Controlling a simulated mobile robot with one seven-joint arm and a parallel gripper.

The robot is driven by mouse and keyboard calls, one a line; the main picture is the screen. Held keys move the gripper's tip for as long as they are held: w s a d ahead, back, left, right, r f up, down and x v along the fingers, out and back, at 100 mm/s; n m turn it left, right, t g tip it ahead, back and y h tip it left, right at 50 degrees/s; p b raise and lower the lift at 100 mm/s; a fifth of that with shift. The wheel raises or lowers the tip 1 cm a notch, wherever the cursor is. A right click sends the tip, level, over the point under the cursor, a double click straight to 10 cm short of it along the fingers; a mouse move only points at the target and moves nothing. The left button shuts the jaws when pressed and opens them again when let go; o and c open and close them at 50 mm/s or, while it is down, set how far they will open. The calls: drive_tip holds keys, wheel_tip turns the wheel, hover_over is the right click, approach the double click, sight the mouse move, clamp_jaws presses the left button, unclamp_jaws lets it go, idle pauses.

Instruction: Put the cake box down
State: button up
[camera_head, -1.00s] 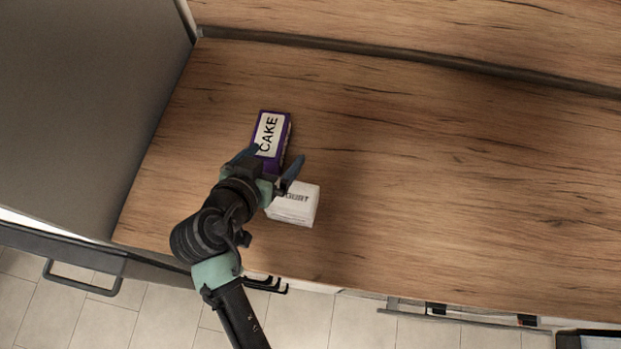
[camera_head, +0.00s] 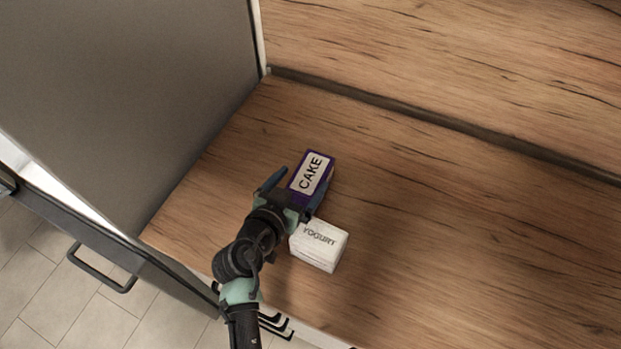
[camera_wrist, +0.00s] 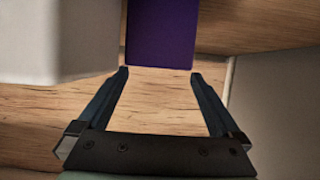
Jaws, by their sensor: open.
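The cake box (camera_head: 312,173) is purple with a white label reading CAKE. It rests on the wooden counter (camera_head: 450,240). In the wrist view its purple side (camera_wrist: 161,35) is ahead of the fingertips, with bare counter between the open fingers. My gripper (camera_head: 291,189) is open and empty, at the box's near end; in the wrist view the fingers (camera_wrist: 160,78) are spread apart. The near end of the box is partly hidden by my gripper in the head view.
A white yogurt box (camera_head: 318,246) stands close to the right of my gripper; it fills the upper left of the wrist view (camera_wrist: 55,40). A grey tall panel (camera_head: 130,90) borders the counter at left. The counter to the right is clear.

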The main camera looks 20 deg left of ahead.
sight(310, 173)
drive_tip(key=shift+p+x, duration=0.45)
drive_tip(key=shift+x, duration=1.9)
drive_tip(key=shift+s+d, duration=0.1)
drive_tip(key=shift+d, duration=0.1)
clamp_jaws()
